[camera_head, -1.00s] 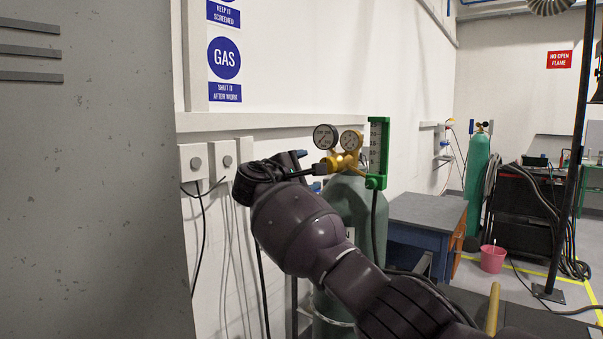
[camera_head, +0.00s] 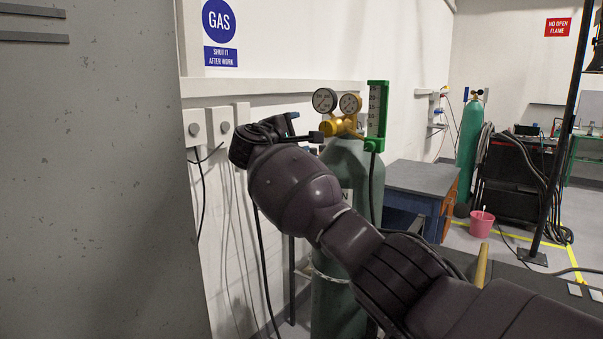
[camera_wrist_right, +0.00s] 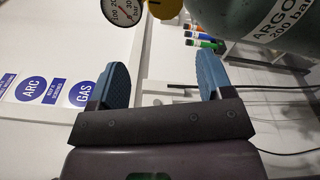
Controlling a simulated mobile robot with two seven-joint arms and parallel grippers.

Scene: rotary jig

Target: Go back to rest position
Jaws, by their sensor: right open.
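My right arm reaches across the head view from the lower right, and its gripper (camera_head: 312,140) is beside the argon cylinder's regulator, on the left. In the right wrist view the gripper (camera_wrist_right: 162,80) is open, with two blue finger pads well apart and nothing between them. The green argon cylinder (camera_head: 335,300) stands upright behind my arm, which hides part of it. Its brass regulator (camera_head: 342,126) carries two round gauges and a green flow tube (camera_head: 376,115). The cylinder also shows at the top right of the wrist view (camera_wrist_right: 240,18). My left gripper is not in view.
A grey cabinet (camera_head: 95,190) fills the left side. Wall boxes (camera_head: 222,127) with hanging cables are behind my gripper. A blue workbench (camera_head: 424,180), a pink bucket (camera_head: 481,223) and a black pole (camera_head: 560,140) stand to the right. Some floor between them is clear.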

